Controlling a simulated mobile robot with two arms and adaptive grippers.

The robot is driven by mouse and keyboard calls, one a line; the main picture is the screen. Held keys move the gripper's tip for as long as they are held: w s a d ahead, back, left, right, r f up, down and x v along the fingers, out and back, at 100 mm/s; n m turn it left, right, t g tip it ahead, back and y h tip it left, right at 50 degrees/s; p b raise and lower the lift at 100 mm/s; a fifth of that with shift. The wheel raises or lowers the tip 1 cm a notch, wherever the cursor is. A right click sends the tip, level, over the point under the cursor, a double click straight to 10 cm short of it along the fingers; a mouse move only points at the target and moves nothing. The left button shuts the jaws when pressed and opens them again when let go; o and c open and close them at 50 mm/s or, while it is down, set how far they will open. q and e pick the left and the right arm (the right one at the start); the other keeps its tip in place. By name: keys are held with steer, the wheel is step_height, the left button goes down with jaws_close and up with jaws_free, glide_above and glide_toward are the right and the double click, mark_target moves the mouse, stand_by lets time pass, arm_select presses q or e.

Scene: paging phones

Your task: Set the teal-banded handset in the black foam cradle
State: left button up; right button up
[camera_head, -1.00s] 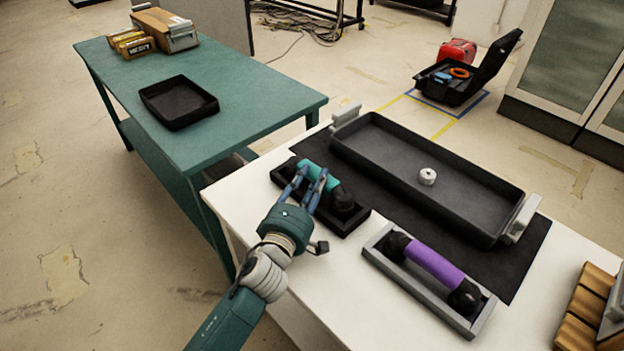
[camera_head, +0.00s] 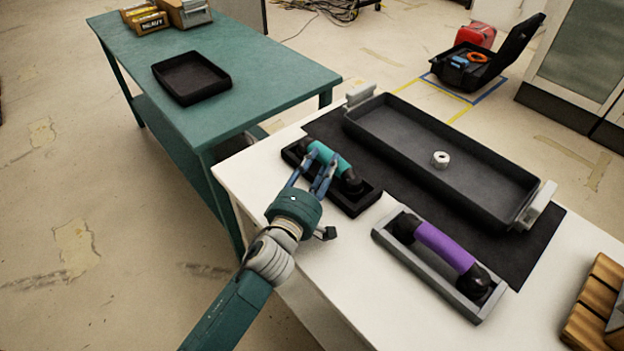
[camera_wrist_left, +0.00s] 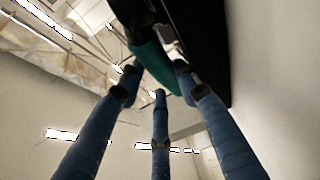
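The teal-banded handset (camera_head: 331,158) has black ends and lies along the black foam cradle (camera_head: 358,205) on the white table. Its near end appears down in the cradle; whether the far end is fully seated is hard to tell. My left gripper (camera_head: 321,162) reaches up from the near left, its blue fingers at the teal band. In the left wrist view my left gripper's fingers (camera_wrist_left: 158,80) are spread around the teal band (camera_wrist_left: 153,62), with gaps showing beside it; contact is unclear. My right gripper is not in view.
A purple-banded handset (camera_head: 443,245) lies in a grey cradle (camera_head: 396,258) to the right. Behind is a long black tray (camera_head: 400,155) holding a small white roll (camera_head: 440,159). A green table (camera_head: 270,85) with a small black tray (camera_head: 192,98) stands at left.

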arm_select(q)
steer(key=shift+p+v, duration=0.4)
steer(key=shift+v, duration=3.75)
steer(key=shift+s+a+f, duration=0.1)
steer(key=shift+s+a, duration=0.05)
steer(key=shift+s, duration=0.6)
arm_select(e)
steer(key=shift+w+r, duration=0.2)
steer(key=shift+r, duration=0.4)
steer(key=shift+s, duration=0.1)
